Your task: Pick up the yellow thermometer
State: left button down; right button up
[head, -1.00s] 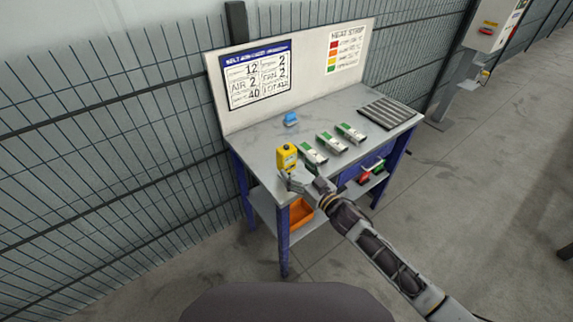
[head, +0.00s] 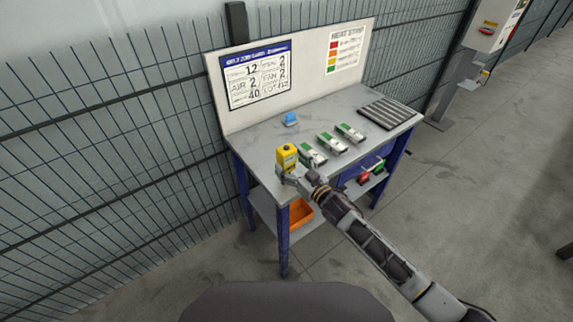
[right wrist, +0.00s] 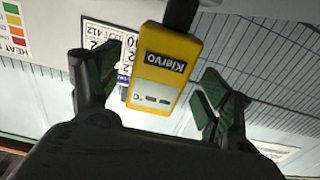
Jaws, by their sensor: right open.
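The yellow thermometer (head: 287,156) stands upright at the near left part of the workbench. In the right wrist view, which is upside down, its yellow body (right wrist: 165,66) shows a dark "Klervo" label. My right gripper (head: 284,175) is at the thermometer's near side, at the bench's front edge. Its two green-padded fingers are open, one on each side of the thermometer with visible gaps, and hold nothing. The thermometer's far side is hidden. My left gripper is not in view.
Several white and green devices (head: 331,142) lie just right of the thermometer on the workbench (head: 262,147). A blue object (head: 290,119) sits behind. A ribbed grey mat (head: 389,113) lies at right. A signed back panel (head: 312,73) closes the rear.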

aim_at(290, 163)
jog(key=shift+x, duration=1.2)
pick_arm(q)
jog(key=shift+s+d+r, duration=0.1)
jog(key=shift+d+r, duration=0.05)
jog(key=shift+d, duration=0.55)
pick_arm(e)
jog(key=shift+w+a, duration=0.2)
jog(key=shift+w, duration=0.1)
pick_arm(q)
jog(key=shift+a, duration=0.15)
